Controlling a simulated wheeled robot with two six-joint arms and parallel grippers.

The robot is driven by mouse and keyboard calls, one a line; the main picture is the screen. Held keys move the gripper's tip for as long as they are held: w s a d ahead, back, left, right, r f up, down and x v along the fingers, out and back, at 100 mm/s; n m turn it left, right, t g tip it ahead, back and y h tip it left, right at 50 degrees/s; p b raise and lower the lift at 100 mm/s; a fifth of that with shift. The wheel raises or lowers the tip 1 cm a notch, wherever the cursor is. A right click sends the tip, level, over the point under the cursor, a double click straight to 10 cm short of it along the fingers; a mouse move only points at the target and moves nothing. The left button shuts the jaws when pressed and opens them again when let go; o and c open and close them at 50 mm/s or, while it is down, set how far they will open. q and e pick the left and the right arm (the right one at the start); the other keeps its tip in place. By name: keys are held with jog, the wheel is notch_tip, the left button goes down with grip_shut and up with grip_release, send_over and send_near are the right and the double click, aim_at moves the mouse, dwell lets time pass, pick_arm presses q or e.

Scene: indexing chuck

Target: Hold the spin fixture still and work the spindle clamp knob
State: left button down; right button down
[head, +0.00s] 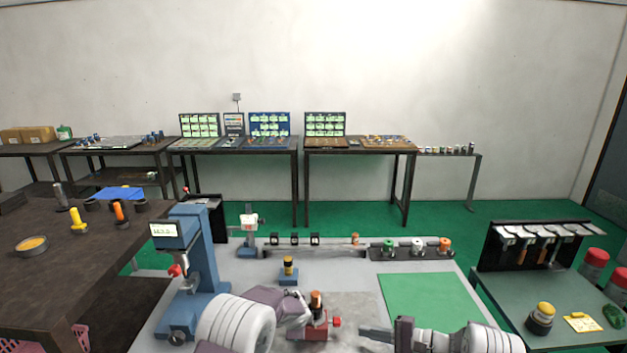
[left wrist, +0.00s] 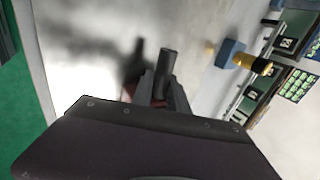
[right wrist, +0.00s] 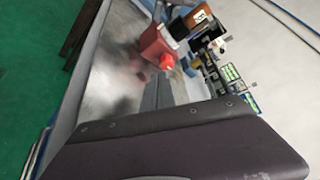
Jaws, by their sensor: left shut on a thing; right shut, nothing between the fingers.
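The spin fixture is a red block (head: 312,331) on a grey plate, with an upright dark cylinder with a brown-orange band (head: 316,300) on top. A red knob (head: 337,321) sticks out of its right side; the knob (right wrist: 166,62) and red block (right wrist: 152,44) also show in the right wrist view. My left gripper (head: 305,312) is shut on the fixture's dark cylinder, which stands between its fingers in the left wrist view (left wrist: 165,66). My right gripper (head: 364,331) is shut and empty, right of the knob and apart from it. Its closed fingers (right wrist: 158,90) point toward the knob.
A blue block (head: 289,279) with a yellow-and-black cylinder stands behind the fixture. A blue press-like machine (head: 201,258) with a display stands at left. A green mat (head: 430,300) lies clear at right. Green, white and orange-topped items line the table's back edge.

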aim_at(334, 322)
jog(key=shift+w+d+r, duration=0.25)
jog(key=shift+w+r, duration=0.2)
jog(key=shift+r, duration=0.05)
jog(key=shift+w+d+r, duration=0.25)
jog(key=shift+w+r, duration=0.2)
jog(key=shift+r, duration=0.05)
jog(key=shift+a, duration=3.55)
jog(key=shift+w+f, duration=0.1)
jog(key=shift+f, duration=0.1)
jog(key=shift+f, duration=0.15)
jog(key=shift+s+f, duration=0.3)
jog(key=shift+s, duration=0.1)
jog(key=shift+s+f, duration=0.15)
jog(key=shift+f, duration=0.3)
jog(key=shift+d+f, duration=0.1)
